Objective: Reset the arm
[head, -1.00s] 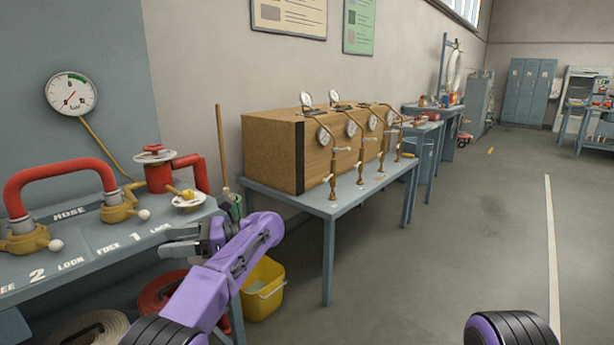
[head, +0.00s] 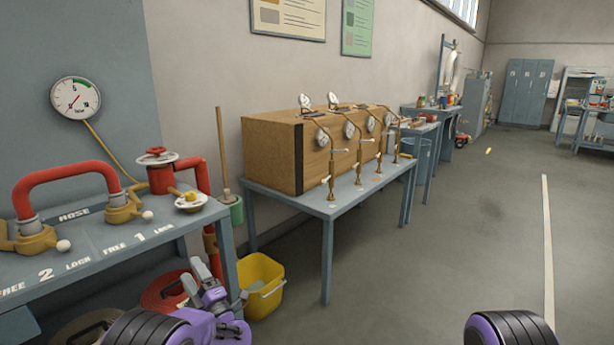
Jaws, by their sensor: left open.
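My left arm is purple with a black ribbed joint and comes in at the lower left. My left gripper (head: 200,285) is grey, open and empty. It is low, in front of the bench's right end and left of the yellow bucket (head: 262,287). It appears apart from every object. Of my right arm only a black and purple joint shows at the bottom right; the right gripper is out of view.
The hose bench (head: 125,245) with red pipes and brass valves stands at the left, under a round gauge (head: 75,98). A table (head: 330,207) bears a wooden cabinet (head: 275,155) with gauges and taps. Coiled hoses lie under the bench. The floor (head: 450,240) at the right is clear.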

